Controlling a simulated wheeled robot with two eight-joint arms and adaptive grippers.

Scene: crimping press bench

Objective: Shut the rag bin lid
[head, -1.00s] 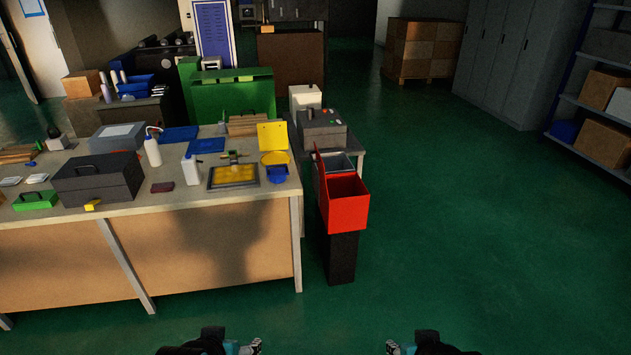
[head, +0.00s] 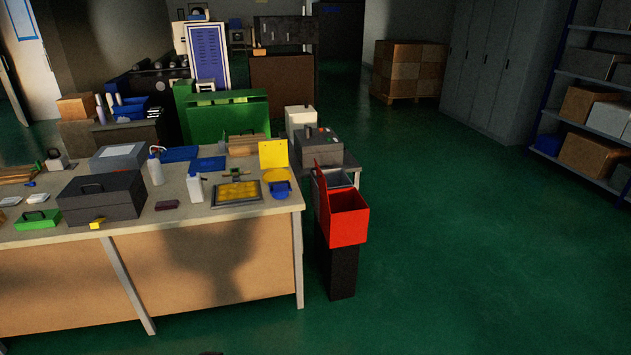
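The red rag bin (head: 347,228) stands on a black pedestal just off the right end of the workbench. Its top is open and I see into its dark red inside. Its red lid (head: 323,192) stands up along the left side of the opening, seen nearly edge-on. Neither of my grippers shows in the head view; only a tiny dark sliver is at the bottom edge, too small to identify.
The workbench (head: 200,280) fills the left, carrying a dark toolbox (head: 100,197), bottles and a yellow open-lidded container (head: 273,155). A grey bin (head: 333,180) and a small table with a grey machine (head: 318,147) stand behind the rag bin. Green floor to the right is clear.

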